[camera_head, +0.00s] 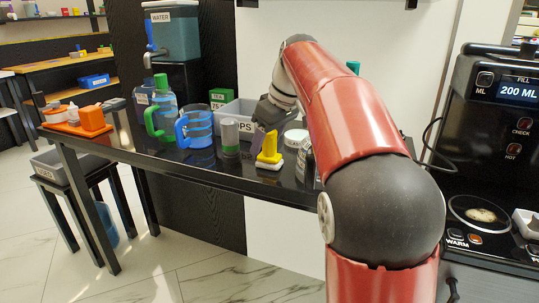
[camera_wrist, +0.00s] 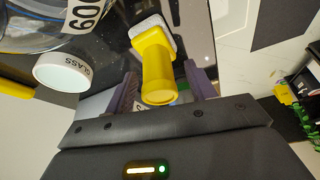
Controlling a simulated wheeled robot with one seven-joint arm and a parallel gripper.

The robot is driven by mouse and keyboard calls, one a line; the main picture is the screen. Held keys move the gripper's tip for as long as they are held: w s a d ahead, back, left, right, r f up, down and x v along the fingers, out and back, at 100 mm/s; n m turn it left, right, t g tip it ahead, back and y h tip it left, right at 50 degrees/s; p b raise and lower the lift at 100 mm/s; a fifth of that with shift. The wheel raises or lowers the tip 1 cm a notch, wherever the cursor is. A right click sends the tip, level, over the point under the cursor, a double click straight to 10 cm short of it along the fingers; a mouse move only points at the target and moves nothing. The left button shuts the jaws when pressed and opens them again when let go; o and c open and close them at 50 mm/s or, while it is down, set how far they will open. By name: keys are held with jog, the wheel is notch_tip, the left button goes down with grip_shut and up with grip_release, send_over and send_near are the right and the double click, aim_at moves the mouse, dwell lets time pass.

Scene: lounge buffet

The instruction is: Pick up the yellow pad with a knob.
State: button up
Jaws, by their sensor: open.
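The yellow pad with a knob (camera_head: 269,150) stands on the black table, its white pad down and its yellow knob up. In the wrist view the yellow knob (camera_wrist: 157,77) points toward my gripper, with the white pad at its far end. My gripper (camera_head: 265,130) is directly above and at the pad. In the wrist view my gripper (camera_wrist: 160,82) is open, with one purple finger on each side of the knob. Gaps show between the knob and both fingers, though the fingertips are partly hard to see.
A grey bin (camera_head: 236,108) is behind my gripper. The coffee machine (camera_head: 500,120) is at right.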

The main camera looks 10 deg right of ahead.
jog(key=shift+c, duration=0.2)
jog(key=c, duration=1)
notch_tip(320, 180, up, 10)
jog(key=shift+r+p, duration=0.1)
jog(key=shift+p, duration=0.75)
jog(key=o, duration=0.4)
jog(key=c, duration=0.3)
jog(key=shift+w, duration=0.1)
